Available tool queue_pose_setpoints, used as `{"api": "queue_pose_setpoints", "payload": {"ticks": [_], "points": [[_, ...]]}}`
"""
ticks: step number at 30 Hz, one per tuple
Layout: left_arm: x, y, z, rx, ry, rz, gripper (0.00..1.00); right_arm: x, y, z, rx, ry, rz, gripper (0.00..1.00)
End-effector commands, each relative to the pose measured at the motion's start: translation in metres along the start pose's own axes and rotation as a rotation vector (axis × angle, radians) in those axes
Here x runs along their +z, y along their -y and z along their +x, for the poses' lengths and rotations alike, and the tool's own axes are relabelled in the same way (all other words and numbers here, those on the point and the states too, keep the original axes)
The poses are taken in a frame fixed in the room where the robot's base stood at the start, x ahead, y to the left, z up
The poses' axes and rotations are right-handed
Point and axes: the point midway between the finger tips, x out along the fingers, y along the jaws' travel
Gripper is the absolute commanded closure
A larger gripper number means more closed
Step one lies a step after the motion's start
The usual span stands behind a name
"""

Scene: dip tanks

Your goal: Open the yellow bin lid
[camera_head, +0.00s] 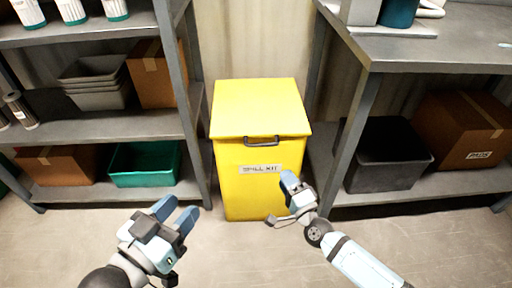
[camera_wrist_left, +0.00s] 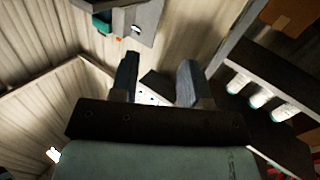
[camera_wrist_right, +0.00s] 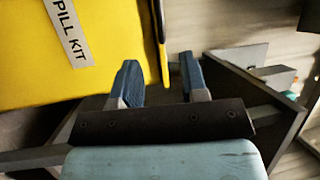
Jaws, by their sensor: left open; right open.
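A yellow bin (camera_head: 245,180) stands on the floor between two shelf units, with a "SPILL KIT" label on its front. Its yellow lid (camera_head: 255,105) is shut, with a dark handle (camera_head: 275,139) along the front edge. My right gripper (camera_head: 283,197) is open and empty in front of the bin's lower right side. The bin also fills the upper left of the right wrist view (camera_wrist_right: 85,75), left of the fingers, with the handle partly seen. My left gripper (camera_head: 178,215) is open and empty, left of the bin and low in the head view.
A left shelf unit (camera_head: 110,128) holds grey trays (camera_head: 95,80), cardboard boxes and a green tray (camera_head: 145,164). A right metal table (camera_head: 430,52) has a black bin (camera_head: 385,155) and a cardboard box (camera_head: 465,130) beneath. The floor in front of the bin is clear.

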Motion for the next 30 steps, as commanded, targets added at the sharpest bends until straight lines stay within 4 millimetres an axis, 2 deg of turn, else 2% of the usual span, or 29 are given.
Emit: {"api": "queue_pose_setpoints", "payload": {"ticks": [1, 5, 8, 21, 25, 30], "points": [[0.002, -0.001, 0.0, 0.003, -0.004, 0.001, 0.57, -0.001, -0.005, 0.003, -0.002, -0.008, 0.016, 0.6], [0.001, 0.0, 0.0, 0.004, -0.013, 0.013, 0.57, -0.002, -0.005, 0.013, -0.005, -0.017, 0.034, 0.6], [0.001, 0.002, 0.001, 0.003, -0.024, 0.035, 0.57, -0.001, -0.005, 0.029, -0.006, -0.015, 0.035, 0.6], [-0.001, 0.013, 0.006, -0.005, -0.099, 0.173, 0.57, -0.003, -0.005, 0.117, -0.005, -0.015, 0.03, 0.6], [-0.002, 0.015, 0.007, -0.008, -0.112, 0.2, 0.57, -0.003, -0.006, 0.132, -0.003, -0.014, 0.031, 0.6], [-0.004, 0.016, 0.008, -0.01, -0.124, 0.216, 0.57, -0.003, -0.004, 0.141, -0.003, -0.013, 0.03, 0.6]]}}
